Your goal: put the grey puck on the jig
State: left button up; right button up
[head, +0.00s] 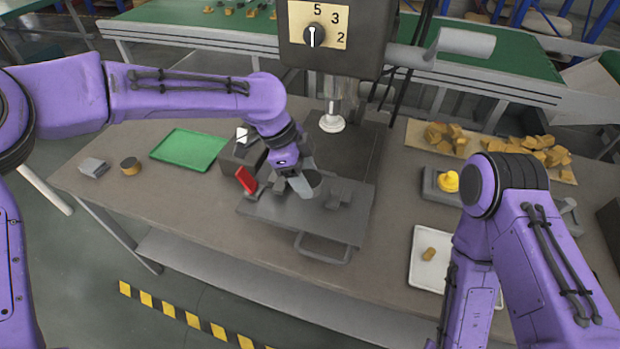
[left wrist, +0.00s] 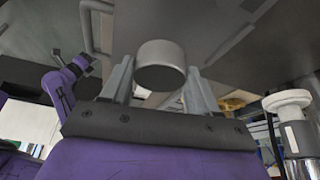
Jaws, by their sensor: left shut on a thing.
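The grey puck (left wrist: 160,64) is between the two fingers of my left gripper (left wrist: 160,88), which is shut on it. In the head view the puck (head: 314,179) shows beside the fingers of my left gripper (head: 303,186). The gripper is over the jig, a flat grey plate (head: 285,218) with a front handle, a red lever (head: 246,180) at its left and a dark block (head: 340,194) at its right. The puck looks held above the plate; the exact gap is unclear. My right gripper is outside the head view; only its arm shows.
A press head with a white round tip (head: 332,123) hangs behind the jig. A green tray (head: 188,150), a brown puck (head: 131,166) and a grey block (head: 93,167) lie at left. A yellow button (head: 448,181) and white tray (head: 428,275) are at right.

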pick_arm(q)
jog(key=f, duration=0.1)
jog(key=w+f, duration=0.1)
jog(key=f, duration=0.1)
jog(key=w+f+p, duration=0.1)
jog(key=f, duration=0.1)
jog(key=shift+a+f, duration=0.1)
jog(key=shift+f, duration=0.05)
jog(key=shift+w+f, duration=0.15)
jog(key=shift+f, duration=0.2)
jog(key=o, duration=1.2)
jog(key=b+v, duration=0.2)
jog(key=v, duration=1)
